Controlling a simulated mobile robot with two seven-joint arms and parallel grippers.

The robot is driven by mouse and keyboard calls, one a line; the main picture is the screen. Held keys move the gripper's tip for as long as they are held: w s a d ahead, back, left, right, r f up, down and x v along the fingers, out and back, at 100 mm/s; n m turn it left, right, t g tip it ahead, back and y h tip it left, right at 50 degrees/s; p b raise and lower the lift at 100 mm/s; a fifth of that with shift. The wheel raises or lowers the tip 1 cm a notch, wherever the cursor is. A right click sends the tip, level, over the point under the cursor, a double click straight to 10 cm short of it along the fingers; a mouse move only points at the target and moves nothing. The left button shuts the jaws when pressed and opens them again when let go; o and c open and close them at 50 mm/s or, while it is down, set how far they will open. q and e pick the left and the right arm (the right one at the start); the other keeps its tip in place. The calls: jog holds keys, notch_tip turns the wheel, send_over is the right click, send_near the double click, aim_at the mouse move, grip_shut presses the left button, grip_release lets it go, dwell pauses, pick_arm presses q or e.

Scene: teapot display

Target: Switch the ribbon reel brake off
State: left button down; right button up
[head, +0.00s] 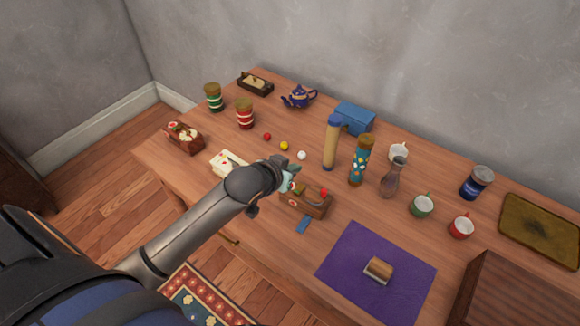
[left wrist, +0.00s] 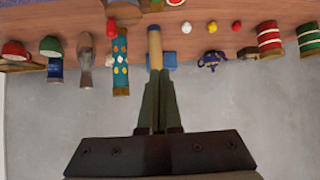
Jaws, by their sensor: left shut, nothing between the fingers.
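A small wooden box (head: 304,204) with a red knob (head: 323,191) on top sits near the middle of the table in the head view. It looks like the ribbon reel, with a blue strip (head: 303,226) at its front. The position of the brake is too small to read. My left gripper (head: 287,175) is just behind and left of the box, over the table. Its wrist hides part of that area. In the left wrist view the left gripper (left wrist: 159,92) is shut and empty. Contact with the box cannot be told. My right gripper is not in view.
A tan cylinder (head: 331,145), patterned bottle (head: 359,160) and glass vase (head: 394,177) stand behind right of the box. A purple mat (head: 345,257) with a wooden block (head: 378,270) lies front right. Small balls (head: 284,146) lie behind the gripper; cards (head: 228,162) lie left.

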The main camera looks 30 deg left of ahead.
pick_arm(q)
jog(key=shift+v, duration=0.9)
jog(key=shift+r, duration=0.1)
